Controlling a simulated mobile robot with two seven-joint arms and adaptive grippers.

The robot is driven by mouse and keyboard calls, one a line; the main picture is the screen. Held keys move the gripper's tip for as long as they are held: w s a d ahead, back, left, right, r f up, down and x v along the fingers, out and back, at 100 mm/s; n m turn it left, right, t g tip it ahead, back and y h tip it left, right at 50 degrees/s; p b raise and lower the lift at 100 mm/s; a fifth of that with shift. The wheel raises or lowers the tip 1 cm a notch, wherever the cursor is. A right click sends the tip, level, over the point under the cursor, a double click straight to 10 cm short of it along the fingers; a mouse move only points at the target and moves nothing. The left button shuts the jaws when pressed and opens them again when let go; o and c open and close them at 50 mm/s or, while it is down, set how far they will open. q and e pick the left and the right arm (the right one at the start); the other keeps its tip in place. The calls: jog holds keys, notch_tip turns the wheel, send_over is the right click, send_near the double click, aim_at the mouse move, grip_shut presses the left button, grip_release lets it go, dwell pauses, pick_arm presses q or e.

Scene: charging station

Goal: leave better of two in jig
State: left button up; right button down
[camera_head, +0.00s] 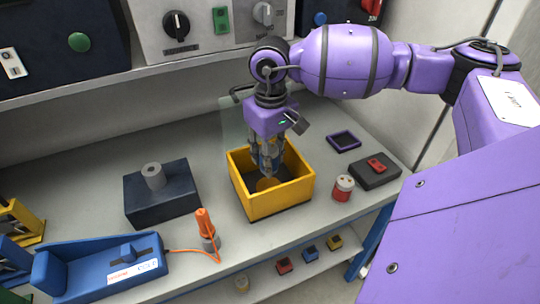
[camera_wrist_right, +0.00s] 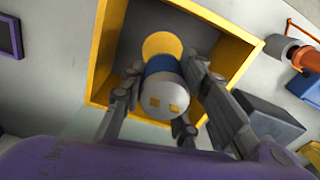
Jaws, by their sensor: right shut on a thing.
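My right gripper (camera_head: 268,165) reaches down into the yellow open box (camera_head: 275,205). It is shut on a cylinder with a blue band and a pale end, which shows best in the right wrist view (camera_wrist_right: 164,88). Two small gold squares mark that pale end. A yellow-orange disc (camera_wrist_right: 162,45) shows beyond it; I cannot tell whether it belongs to the cylinder. The fingers partly hide the cylinder in the head view. A second cylinder, red and white (camera_head: 343,188), stands upright right of the box. I cannot tell which thing is the jig. My left gripper is not in view.
A dark block (camera_head: 162,198) with a grey ring-shaped piece stands left of the box. A blue device (camera_head: 100,268) with an orange-handled probe (camera_head: 205,222) lies in front. A purple-framed tray (camera_head: 344,141) and a dark pad with a red piece (camera_head: 376,171) lie right.

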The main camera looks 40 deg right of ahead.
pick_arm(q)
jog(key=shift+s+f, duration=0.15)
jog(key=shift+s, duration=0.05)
pick_arm(e)
jog(key=shift+f, duration=0.1)
jog(key=shift+f+b, duration=0.95)
jog(key=shift+f, duration=0.2)
jog(key=shift+f+b, duration=0.45)
jog(key=shift+f, duration=0.25)
jog(key=shift+f+b, duration=0.7)
jog(key=shift+f, duration=0.65)
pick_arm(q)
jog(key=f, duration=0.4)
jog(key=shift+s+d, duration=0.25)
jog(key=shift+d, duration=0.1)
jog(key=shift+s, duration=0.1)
pick_arm(e)
jog(key=c, duration=1.3)
grip_release()
